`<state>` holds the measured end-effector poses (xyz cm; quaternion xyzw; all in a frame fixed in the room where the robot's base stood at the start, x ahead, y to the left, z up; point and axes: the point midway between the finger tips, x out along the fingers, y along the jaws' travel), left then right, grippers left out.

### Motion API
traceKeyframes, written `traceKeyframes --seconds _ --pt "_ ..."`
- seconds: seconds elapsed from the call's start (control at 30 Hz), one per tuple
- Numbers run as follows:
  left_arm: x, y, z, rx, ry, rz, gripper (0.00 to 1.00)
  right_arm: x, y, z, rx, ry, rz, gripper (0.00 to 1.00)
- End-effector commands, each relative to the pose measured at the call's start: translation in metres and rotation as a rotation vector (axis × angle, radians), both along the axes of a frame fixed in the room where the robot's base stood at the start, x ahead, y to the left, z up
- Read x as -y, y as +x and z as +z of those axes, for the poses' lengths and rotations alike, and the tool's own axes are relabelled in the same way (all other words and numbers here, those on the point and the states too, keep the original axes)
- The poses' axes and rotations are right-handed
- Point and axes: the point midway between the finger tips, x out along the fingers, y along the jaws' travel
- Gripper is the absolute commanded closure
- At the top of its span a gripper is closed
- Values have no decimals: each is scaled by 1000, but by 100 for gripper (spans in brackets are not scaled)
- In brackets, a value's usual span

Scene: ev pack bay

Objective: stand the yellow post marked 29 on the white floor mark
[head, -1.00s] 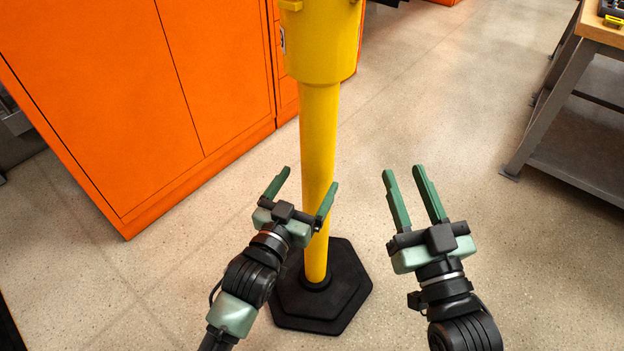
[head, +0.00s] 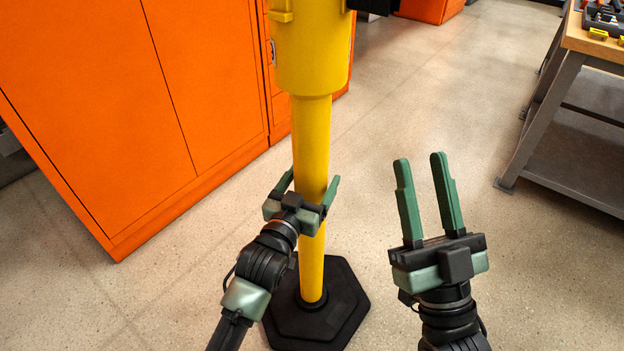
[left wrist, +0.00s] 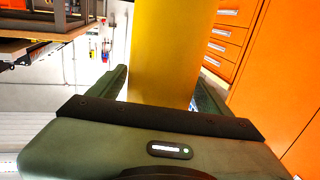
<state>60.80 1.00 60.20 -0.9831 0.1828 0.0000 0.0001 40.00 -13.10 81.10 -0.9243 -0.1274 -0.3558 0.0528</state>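The yellow post (head: 311,140) stands upright on a black hexagonal base (head: 340,310) on the floor, with a wider yellow upper part (head: 312,50). A label shows edge-on at its left side; I cannot read a number. My left gripper (head: 311,186) has one finger on each side of the post's shaft. In the left wrist view the yellow shaft (left wrist: 168,60) lies between the fingers, with narrow gaps, so the gripper looks open. My right gripper (head: 422,188) is open and empty, right of the post. No white floor mark is in view.
Orange cabinets (head: 120,120) stand close on the left and behind the post. A workbench (head: 590,42) with grey legs and a tool tray stands at the right. The speckled floor (head: 430,110) between them is clear.

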Motion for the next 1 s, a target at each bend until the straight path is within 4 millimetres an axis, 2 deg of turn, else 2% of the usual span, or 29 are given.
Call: traceKeyframes --seconds 0.03,0.2,0.27,0.3,0.57,1.0 --pt "0 0 0 0 0 0 38 0 0 0 0 0 0 64" --pt "0 0 0 0 0 0 85 0 0 0 -1 0 0 64" --pt "0 0 0 0 0 0 100 0 0 0 -1 -1 -1 64" --pt "0 0 7 15 -6 -1 100 0 0 0 -1 -1 -1 64" --pt "0 0 8 15 -6 -1 100 0 3 -1 -15 -4 -1 64" --pt "0 0 11 15 -6 -1 100 -2 13 -14 -101 -28 -5 64"
